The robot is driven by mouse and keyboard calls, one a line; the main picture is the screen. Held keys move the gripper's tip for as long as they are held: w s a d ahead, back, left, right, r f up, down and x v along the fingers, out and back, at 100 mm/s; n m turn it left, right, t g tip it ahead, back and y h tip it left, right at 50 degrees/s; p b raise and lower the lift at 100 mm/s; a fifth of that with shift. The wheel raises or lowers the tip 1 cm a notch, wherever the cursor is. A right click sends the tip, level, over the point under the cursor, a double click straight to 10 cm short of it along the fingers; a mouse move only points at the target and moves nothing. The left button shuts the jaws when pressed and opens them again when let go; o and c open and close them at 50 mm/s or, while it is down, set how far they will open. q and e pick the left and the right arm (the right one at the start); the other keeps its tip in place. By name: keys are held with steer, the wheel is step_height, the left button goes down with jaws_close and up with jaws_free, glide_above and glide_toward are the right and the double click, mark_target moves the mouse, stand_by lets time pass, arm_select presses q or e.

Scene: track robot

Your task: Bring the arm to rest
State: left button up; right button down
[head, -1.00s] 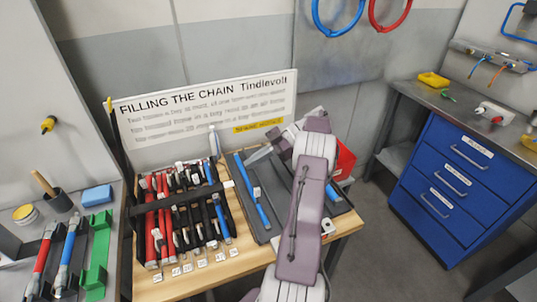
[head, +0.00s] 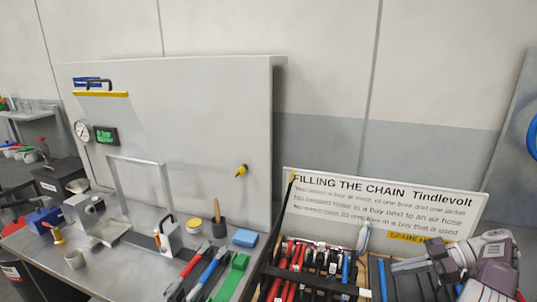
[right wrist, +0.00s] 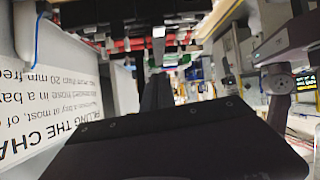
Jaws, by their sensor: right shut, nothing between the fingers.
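My right gripper (head: 396,267) is at the lower right of the head view, shut and empty, pointing left. It is in front of the lower right part of the white sign and over or near the dark tray; its height above the tray is not clear. My purple and grey right arm (head: 497,270) runs off the bottom right edge. In the right wrist view, dark gripper parts (right wrist: 157,92) stick up in the middle, with the sign upside down at the left. My left gripper is not in view.
A sign (head: 380,212) stands behind a rack of red, black and blue hoses (head: 300,268).

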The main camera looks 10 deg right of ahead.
steer(key=w+a+r+n+g, duration=0.1)
steer(key=a+r+g, duration=0.15)
steer(key=a, duration=0.55)
steer(key=w+a+r+n+g+h, duration=0.1)
steer(key=a+r, duration=0.2)
steer(key=a, duration=0.4)
steer(key=w+a+r+n+g, duration=0.1)
steer(key=a+r+n+g, duration=0.15)
steer(key=a, duration=0.55)
steer(key=s+a+f+m+h, duration=0.35)
steer(key=s+a, duration=0.25)
steer(key=a, duration=0.3)
steer(key=s+f+m+h, duration=0.45)
steer(key=s+f, duration=0.25)
steer(key=s, duration=0.2)
steer(key=s+d+f+m+t+h, duration=0.1)
steer(key=d+f+m+t+h, duration=0.1)
steer(key=d+f+m, duration=0.4)
steer(key=f+m, duration=0.1)
steer(key=m, duration=0.4)
steer(key=shift+s+d+f+m+t, duration=0.15)
steer(key=shift+s+f+m+t, duration=0.15)
steer(key=shift+m+t, duration=0.1)
